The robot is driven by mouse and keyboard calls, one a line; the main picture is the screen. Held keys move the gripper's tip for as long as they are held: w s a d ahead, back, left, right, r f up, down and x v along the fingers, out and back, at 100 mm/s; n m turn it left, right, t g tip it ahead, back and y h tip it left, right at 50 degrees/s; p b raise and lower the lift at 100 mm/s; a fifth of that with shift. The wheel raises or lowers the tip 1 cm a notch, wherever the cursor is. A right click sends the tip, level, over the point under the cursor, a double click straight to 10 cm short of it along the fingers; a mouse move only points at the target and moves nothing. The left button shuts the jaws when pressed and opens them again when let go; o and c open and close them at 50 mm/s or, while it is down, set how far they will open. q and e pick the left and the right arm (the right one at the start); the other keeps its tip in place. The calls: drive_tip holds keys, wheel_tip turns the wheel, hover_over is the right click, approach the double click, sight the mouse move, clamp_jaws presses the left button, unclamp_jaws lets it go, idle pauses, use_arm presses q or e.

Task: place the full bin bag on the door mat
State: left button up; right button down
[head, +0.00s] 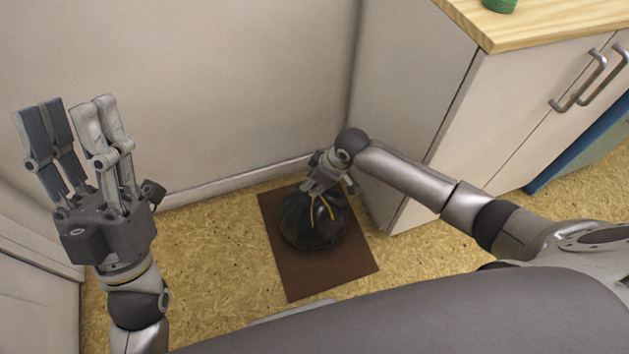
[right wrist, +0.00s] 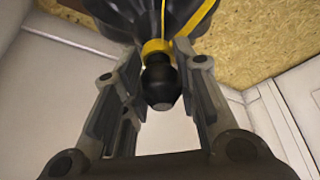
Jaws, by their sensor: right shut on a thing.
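The full bin bag (head: 312,230) is black and bulging, with a yellow tie. In the head view it is over the middle of the brown door mat (head: 338,272); I cannot tell whether its bottom touches the mat. My right gripper (head: 322,184) is above the bag, shut on its tied neck. In the right wrist view the bag (right wrist: 150,15) fills the top, and its black knotted end (right wrist: 160,82) with a yellow band sits between the fingers (right wrist: 160,62). My left gripper (head: 72,115) is raised at the left, open and empty, fingers up.
A white cabinet (head: 420,100) with a wooden top stands right of the mat, close to my right arm. A plain wall (head: 220,90) with a baseboard is behind the mat. The speckled floor (head: 210,260) is clear left of the mat. A blue panel (head: 590,145) shows at far right.

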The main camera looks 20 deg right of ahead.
drive_tip(key=c, duration=1.1)
unclamp_jaws()
drive_tip(key=shift+c, duration=0.2)
